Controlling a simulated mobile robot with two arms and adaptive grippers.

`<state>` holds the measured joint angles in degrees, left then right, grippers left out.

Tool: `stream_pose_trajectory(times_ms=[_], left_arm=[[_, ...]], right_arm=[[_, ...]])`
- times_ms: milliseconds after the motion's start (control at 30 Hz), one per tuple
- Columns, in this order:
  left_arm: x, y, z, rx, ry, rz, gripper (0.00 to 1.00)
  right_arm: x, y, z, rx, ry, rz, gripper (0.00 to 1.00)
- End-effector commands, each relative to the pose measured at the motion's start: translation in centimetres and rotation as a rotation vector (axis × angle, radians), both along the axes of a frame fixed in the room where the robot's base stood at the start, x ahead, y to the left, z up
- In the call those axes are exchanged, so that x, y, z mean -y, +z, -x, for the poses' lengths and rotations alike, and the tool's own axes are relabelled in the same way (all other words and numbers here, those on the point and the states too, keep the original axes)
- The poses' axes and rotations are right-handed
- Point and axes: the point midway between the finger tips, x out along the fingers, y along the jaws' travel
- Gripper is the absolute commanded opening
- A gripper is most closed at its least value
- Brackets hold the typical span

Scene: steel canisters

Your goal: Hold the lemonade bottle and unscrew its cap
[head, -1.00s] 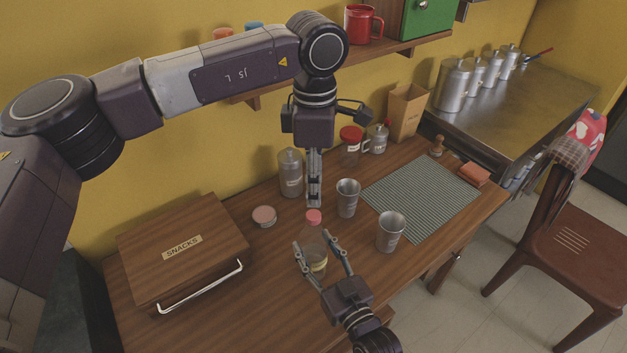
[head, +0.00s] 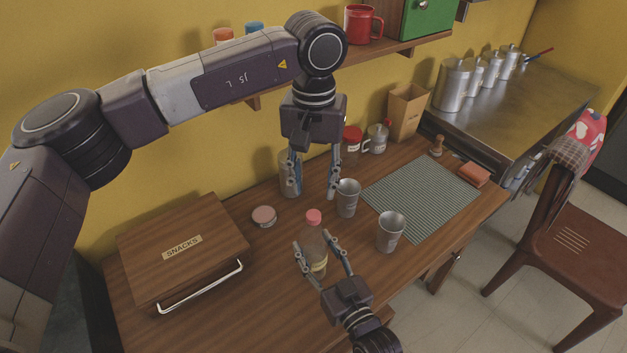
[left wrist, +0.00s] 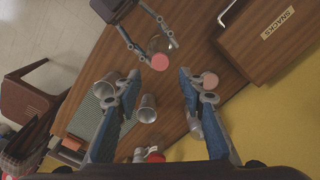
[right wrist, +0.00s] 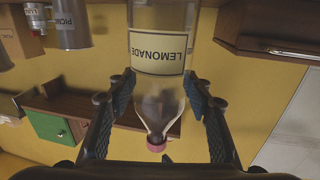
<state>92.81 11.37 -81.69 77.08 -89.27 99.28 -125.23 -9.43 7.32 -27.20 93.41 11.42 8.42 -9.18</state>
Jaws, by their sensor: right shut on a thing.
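The clear lemonade bottle (head: 313,246) stands upright on the wooden table, its pink-red cap (head: 313,216) on top. My right gripper (head: 311,250) is shut around the bottle's body. My left gripper (head: 312,194) points down above the cap, fingers spread and empty. In the left wrist view the cap (left wrist: 160,62) shows between and beyond the fingertips, apart from both.
Two steel cups (head: 348,198) (head: 391,232) stand right of the bottle. A round tin (head: 264,216) and the SNACKS box (head: 182,245) are left. A steel canister (head: 288,172) stands behind my left fingers. A striped mat (head: 420,198) lies bare at right.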

Motion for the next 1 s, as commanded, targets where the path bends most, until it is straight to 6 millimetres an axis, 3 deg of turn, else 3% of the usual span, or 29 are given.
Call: stream_pose_trajectory(times_ms=[200, 433, 800, 1000], left_arm=[[0.0, 0.0, 0.0, 0.000, -0.256, 0.000, 0.37], [-0.1, -0.5, 0.0, -0.002, -0.354, 0.000, 0.37], [-0.1, -5.7, 0.1, -0.002, -0.355, 0.001, 0.37], [-0.1, -7.6, 0.0, 0.000, -0.354, 0.000, 0.37]], right_arm=[[0.0, 0.0, 0.0, 0.000, 0.000, 0.000, 0.00], [0.0, 0.0, 0.0, 0.000, 0.000, 0.000, 0.00], [0.0, 0.0, 0.0, 0.000, 0.000, 0.000, 0.00], [0.0, 0.0, 0.0, 0.000, 0.000, 0.000, 0.00]])
